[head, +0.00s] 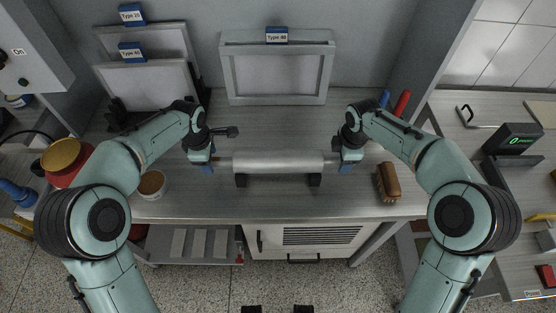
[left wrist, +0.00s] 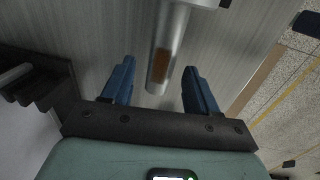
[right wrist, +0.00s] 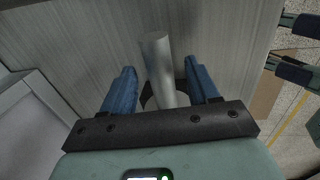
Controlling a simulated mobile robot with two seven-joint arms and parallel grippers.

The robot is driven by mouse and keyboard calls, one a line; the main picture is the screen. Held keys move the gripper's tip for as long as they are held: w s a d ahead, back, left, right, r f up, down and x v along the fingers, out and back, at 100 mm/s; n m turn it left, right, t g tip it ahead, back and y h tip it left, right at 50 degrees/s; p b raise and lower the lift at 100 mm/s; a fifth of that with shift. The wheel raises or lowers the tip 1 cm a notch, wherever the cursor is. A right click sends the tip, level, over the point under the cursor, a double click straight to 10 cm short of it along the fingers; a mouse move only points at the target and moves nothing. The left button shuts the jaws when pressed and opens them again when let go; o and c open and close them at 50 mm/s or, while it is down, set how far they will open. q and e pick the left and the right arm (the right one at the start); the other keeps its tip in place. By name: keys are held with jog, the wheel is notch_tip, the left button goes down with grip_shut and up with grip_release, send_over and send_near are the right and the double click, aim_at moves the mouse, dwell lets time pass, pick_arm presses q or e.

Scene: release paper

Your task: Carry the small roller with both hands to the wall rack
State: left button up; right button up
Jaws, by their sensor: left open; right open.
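The small grey roller (head: 278,163) lies level across the bench, on two black supports (head: 240,180). My left gripper (head: 207,167) is open at its left end. In the left wrist view the roller end (left wrist: 171,38) with a brown patch lies between the open blue fingers (left wrist: 160,88). My right gripper (head: 346,166) is open at the right end. In the right wrist view the roller's narrow end (right wrist: 161,70) lies between the spread fingers (right wrist: 163,88). Neither gripper is closed on it. I cannot make out a wall rack for certain.
More labelled panels (head: 145,85) lean at the back left. A brown brush (head: 388,182) lies right of the right gripper, and a round tub (head: 152,184) stands left. Red and blue handles (head: 401,103) are behind my right arm.

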pick_arm(q)
jog(key=shift+w+f, duration=0.2)
jog(key=shift+f, duration=1.1)
pick_arm(e)
jog(key=shift+w+f, duration=0.2)
jog(key=shift+f, duration=1.1)
pick_arm(q)
grip_shut()
pick_arm(e)
grip_shut()
pick_arm(q)
jog(key=shift+r, duration=0.15)
pick_arm(e)
jog(key=shift+r, duration=0.15)
